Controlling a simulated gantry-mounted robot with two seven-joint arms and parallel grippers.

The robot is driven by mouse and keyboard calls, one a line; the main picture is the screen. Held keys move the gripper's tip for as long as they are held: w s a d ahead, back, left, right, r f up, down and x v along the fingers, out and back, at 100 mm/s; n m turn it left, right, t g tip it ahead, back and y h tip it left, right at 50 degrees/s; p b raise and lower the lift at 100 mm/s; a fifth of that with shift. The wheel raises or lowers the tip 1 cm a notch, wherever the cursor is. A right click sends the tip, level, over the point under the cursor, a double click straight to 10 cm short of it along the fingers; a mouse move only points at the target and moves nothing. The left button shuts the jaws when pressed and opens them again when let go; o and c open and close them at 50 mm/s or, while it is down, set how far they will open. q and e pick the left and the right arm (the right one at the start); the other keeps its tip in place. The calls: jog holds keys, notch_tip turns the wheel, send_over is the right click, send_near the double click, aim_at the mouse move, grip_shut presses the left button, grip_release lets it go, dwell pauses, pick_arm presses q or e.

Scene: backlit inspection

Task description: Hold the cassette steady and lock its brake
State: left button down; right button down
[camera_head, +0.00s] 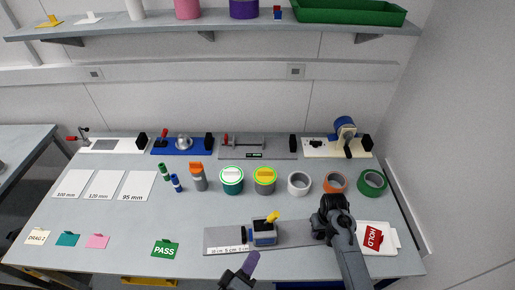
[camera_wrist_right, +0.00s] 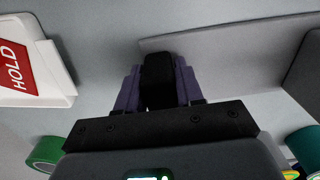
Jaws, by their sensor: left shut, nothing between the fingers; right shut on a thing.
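A blue and grey cassette (camera_head: 263,238) with a yellow lever (camera_head: 272,217) sits on a long grey plate (camera_head: 295,243) near the table's front edge. White length labels (camera_head: 227,249) lie on the plate's left part. My left gripper (camera_head: 252,260) is shut and empty, in front of the cassette and apart from it. My right gripper (camera_head: 334,207) is at the plate's right end. In the right wrist view its purple fingers are shut on a black block (camera_wrist_right: 158,78), beside the plate (camera_wrist_right: 220,42). The head view hides this block behind the gripper.
A red HOLD card (camera_head: 373,237) on a white tray (camera_head: 394,238) lies right of my right arm. Several tape rolls, including a green one (camera_head: 372,183), and two lidded cans stand behind the plate. A green PASS card (camera_head: 165,249) lies left. Fixtures line the back.

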jog(key=shift+f, duration=0.1)
jog(key=c, duration=0.6)
grip_release()
jog(key=shift+s, duration=0.1)
jog(key=shift+c, duration=0.2)
